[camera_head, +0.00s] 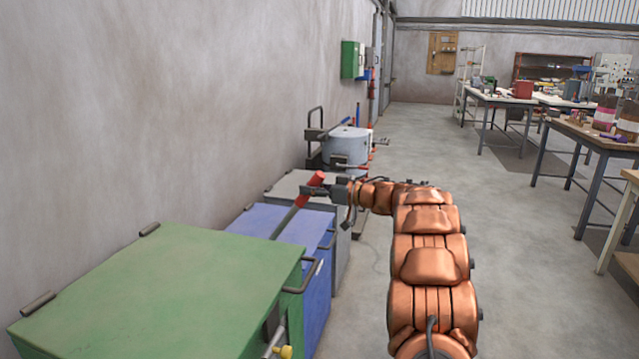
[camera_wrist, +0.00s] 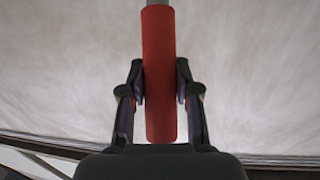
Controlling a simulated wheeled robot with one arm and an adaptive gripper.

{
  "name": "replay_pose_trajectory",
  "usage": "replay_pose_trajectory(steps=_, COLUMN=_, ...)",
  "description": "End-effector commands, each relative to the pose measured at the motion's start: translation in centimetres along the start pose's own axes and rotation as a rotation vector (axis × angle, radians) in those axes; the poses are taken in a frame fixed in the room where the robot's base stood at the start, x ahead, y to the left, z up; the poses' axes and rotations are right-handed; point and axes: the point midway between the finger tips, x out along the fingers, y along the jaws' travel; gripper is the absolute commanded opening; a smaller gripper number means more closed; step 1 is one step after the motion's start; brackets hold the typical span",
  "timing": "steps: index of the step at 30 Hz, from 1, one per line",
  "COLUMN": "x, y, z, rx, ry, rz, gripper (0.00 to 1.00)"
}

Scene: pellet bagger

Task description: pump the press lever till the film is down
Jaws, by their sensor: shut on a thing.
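The press lever is a grey bar (camera_head: 284,222) with a red grip (camera_head: 316,178) at its upper end. It stands tilted above the blue box, its red end up and to the right. My gripper (camera_head: 311,190) reaches it from the right. In the wrist view my gripper (camera_wrist: 161,83) has one finger on each side of the red grip (camera_wrist: 159,45), shut on it. The grey bar (camera_wrist: 157,3) runs out of the top of that view. The film is not clearly seen in either view.
A green box (camera_head: 170,285), a blue box (camera_head: 272,228) and a grey box (camera_head: 290,187) stand in a row along the left wall. A grey drum (camera_head: 346,144) stands behind them. Work tables (camera_head: 590,140) are at the right. The floor between is clear.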

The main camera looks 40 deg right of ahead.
Motion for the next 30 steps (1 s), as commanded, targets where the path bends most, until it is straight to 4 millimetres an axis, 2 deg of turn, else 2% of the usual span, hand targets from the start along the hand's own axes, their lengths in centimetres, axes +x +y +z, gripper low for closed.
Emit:
replay_pose_trajectory(steps=1, x=0.3, y=-0.1, z=-1.2, rx=-0.003, ry=-0.010, rz=0.002, gripper=0.00)
replay_pose_trajectory(steps=9, x=2.4, y=-0.7, z=-2.7, rx=-0.012, ry=-0.070, rz=0.009, gripper=0.00)
replay_pose_trajectory(steps=30, x=7.8, y=-1.8, z=-5.5, rx=-0.035, ry=-0.217, rz=0.028, gripper=0.00)
